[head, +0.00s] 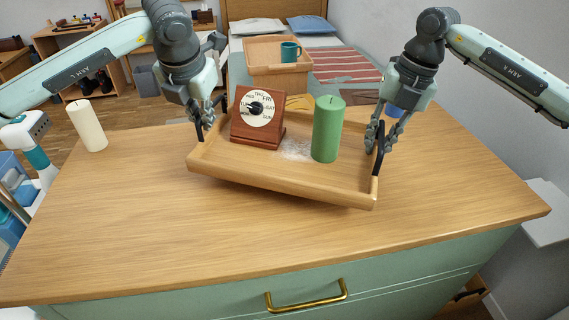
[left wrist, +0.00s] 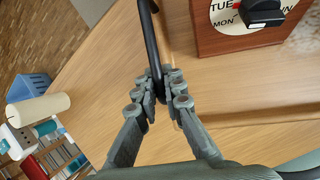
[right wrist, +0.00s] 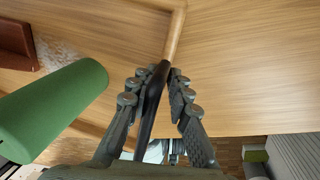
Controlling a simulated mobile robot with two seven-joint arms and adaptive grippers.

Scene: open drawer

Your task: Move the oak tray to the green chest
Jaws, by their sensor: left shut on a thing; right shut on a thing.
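The oak tray (head: 270,182) is over the top of the green chest (head: 200,292), with its right end lower in the head view. I cannot tell whether it touches the chest top. It carries a red-brown day dial (head: 258,118) and an upright green candle (head: 327,130), with a pale powdery patch between them. My left gripper (head: 207,120) is shut on the black handle at the tray's left end; the handle shows in the left wrist view (left wrist: 151,50). My right gripper (head: 377,140) is shut on the right black handle, also in the right wrist view (right wrist: 151,108).
A cream candle (head: 87,125) stands at the chest top's left back edge. The front and left of the top are clear. A wall is at right.

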